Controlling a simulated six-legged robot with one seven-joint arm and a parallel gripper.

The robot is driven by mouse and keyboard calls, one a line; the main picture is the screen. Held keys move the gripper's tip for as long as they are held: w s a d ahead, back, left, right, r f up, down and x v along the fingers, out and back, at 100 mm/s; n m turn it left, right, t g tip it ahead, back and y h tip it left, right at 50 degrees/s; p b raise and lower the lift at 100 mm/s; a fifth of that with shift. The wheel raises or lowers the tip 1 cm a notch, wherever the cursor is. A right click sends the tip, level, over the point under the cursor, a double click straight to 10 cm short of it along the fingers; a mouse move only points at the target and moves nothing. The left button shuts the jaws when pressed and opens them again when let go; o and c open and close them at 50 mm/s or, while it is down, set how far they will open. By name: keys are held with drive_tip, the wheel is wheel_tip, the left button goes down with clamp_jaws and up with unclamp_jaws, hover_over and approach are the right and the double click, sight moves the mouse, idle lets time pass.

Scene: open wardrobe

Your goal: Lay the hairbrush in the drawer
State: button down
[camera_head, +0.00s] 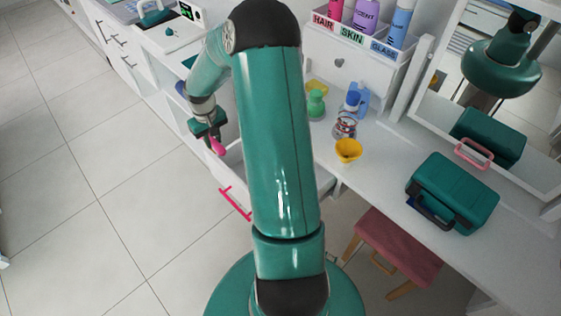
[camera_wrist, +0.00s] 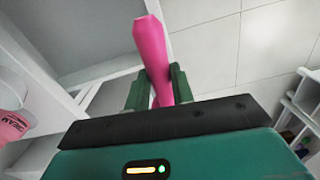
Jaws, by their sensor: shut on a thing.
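The pink hairbrush (camera_head: 217,147) is held in my gripper (camera_head: 209,128), to the left of my arm in the head view. In the wrist view, my gripper (camera_wrist: 158,88) is shut on the brush (camera_wrist: 151,45), and its pink end sticks out beyond the fingers. The bristles cannot be made out. The drawer (camera_head: 229,163) is pulled open, with a pink handle (camera_head: 236,203) on its front. My gripper is above and near the drawer's far left side in the head view. My arm hides much of the drawer's inside.
The white desk (camera_head: 388,178) holds a yellow cup (camera_head: 348,150), a green bottle (camera_head: 316,104), a blue bottle (camera_head: 352,100) and a teal case (camera_head: 452,192). A labelled organiser (camera_head: 350,38) stands behind them. A pink stool (camera_head: 395,246) is below. The tiled floor at left is clear.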

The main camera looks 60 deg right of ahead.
drive_tip(key=s+d+f, duration=0.3)
drive_tip(key=s, duration=0.4)
drive_tip(key=s+d+f, duration=0.2)
drive_tip(key=s+d, duration=0.1)
drive_tip(key=s, duration=0.4)
drive_tip(key=s+d+f, duration=0.3)
drive_tip(key=s, duration=0.4)
drive_tip(key=shift+n, duration=0.4)
drive_tip(key=shift+s+f, duration=0.1)
drive_tip(key=shift+f, duration=5.8)
drive_tip(key=c, duration=1.1)
unclamp_jaws()
drive_tip(key=shift+o, duration=0.3)
drive_tip(key=shift+o, duration=0.8)
drive_tip(key=shift+d+r, duration=0.1)
drive_tip(key=shift+r, duration=0.05)
